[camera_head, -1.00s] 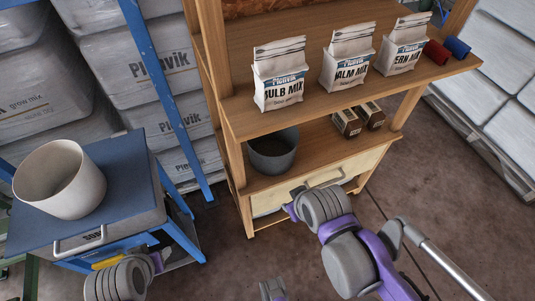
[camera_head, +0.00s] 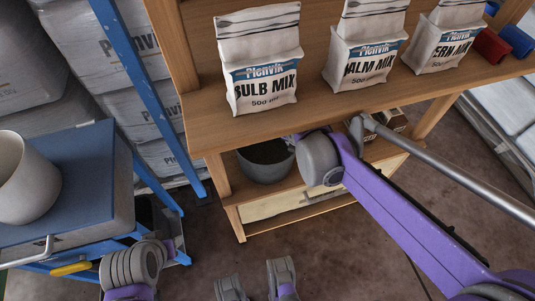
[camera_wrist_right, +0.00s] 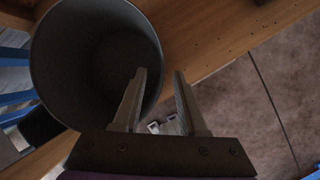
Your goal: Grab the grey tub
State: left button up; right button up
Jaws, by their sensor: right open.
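The grey tub (camera_head: 265,165) is a round, open-topped pot on the lower shelf of the wooden rack. In the head view its right side is partly hidden by my right arm. In the right wrist view the tub (camera_wrist_right: 62,75) fills the left side and I look down into its dark inside. My right gripper (camera_wrist_right: 160,74) is open at the tub's right rim. One finger overlaps the tub's inside in the picture, and the other lies just outside the rim. I cannot tell whether they touch it.
The upper wooden shelf (camera_head: 320,108) bears a bulb mix bag (camera_head: 262,75) and two more bags above the tub. Red (camera_head: 490,46) and blue (camera_head: 517,41) rolls lie at right. A white pot (camera_head: 25,180) stands on a blue-topped cart (camera_head: 85,185) at left.

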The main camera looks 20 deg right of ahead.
jog(key=shift+w+a+f+n, duration=0.1)
jog(key=shift+w+f+n, duration=0.1)
jog(key=shift+n, duration=0.1)
jog(key=shift+f, duration=0.4)
jog(key=x, duration=0.2)
jog(key=b+x, duration=0.2)
jog(key=x, duration=0.1)
jog(key=shift+s+f, duration=0.25)
jog(key=shift+f, duration=0.15)
jog(key=shift+w+f, duration=0.2)
jog(key=shift+f, duration=0.25)
grip_shut()
